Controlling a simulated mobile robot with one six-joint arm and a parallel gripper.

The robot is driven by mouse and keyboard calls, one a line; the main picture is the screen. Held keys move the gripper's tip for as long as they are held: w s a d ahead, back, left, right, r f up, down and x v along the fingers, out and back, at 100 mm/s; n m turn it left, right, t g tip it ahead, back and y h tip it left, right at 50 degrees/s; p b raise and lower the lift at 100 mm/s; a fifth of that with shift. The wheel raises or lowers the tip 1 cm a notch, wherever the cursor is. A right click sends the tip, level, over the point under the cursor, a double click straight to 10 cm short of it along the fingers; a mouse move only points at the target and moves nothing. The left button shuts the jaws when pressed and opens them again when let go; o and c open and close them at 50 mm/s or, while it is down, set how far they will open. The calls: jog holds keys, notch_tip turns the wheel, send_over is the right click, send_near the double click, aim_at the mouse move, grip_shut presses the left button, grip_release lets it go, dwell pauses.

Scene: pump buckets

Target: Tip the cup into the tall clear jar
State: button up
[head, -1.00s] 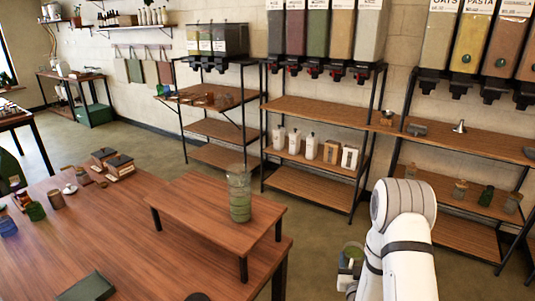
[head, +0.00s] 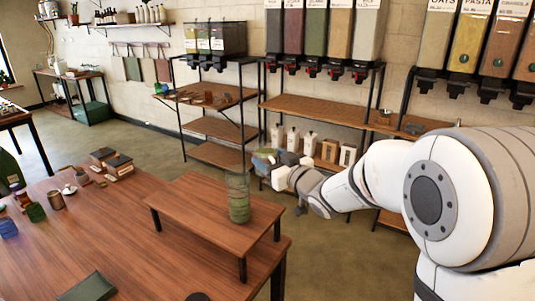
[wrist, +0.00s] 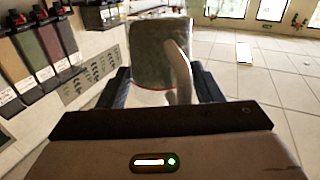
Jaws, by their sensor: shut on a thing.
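The tall clear jar (head: 239,207) stands upright on the low wooden stand; its lower part looks green, and I cannot tell what is inside. My gripper (head: 277,165) is shut on a greenish cup (head: 263,157), held off the table at the upper right of the jar. The cup's contents and exact tilt are unclear.
The wooden stand (head: 190,208) is on a larger wooden table (head: 110,240). A dark green flat item (head: 87,287), dark boxes and small cups are at left. A shelf unit with bottles (head: 293,138) stands behind. The dispensers (wrist: 40,55) appear upside down in the wrist view.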

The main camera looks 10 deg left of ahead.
jog(key=shift+s+a+r, duration=0.15)
jog(key=shift+a+r, duration=0.05)
jog(key=shift+r, duration=0.2)
jog(key=shift+s+a+r, duration=0.1)
jog(key=shift+a+r, duration=0.05)
jog(key=shift+r, duration=0.25)
jog(key=a+r+n+g+p, duration=0.1)
jog(key=p, duration=0.3)
jog(key=shift+r+h, duration=0.2)
jog(key=shift+h, duration=0.2)
jog(key=n+h+p, duration=0.1)
jog(key=p, duration=0.1)
jog(key=a+r+n+g+h+p, duration=0.1)
jog(key=p, duration=0.1)
jog(key=shift+a+r+p, duration=0.1)
jog(key=shift+a+p, duration=0.2)
jog(key=shift+p, duration=0.1)
jog(key=shift+a+n+g+h+p, duration=0.4)
jog(key=shift+n+h+p, duration=0.2)
jog(key=shift+p, duration=0.15)
jog(key=shift+s+a+r+n+h+p, duration=0.15)
jog(key=shift+a+n+h+p, duration=0.2)
jog(key=shift+h+p, duration=0.35)
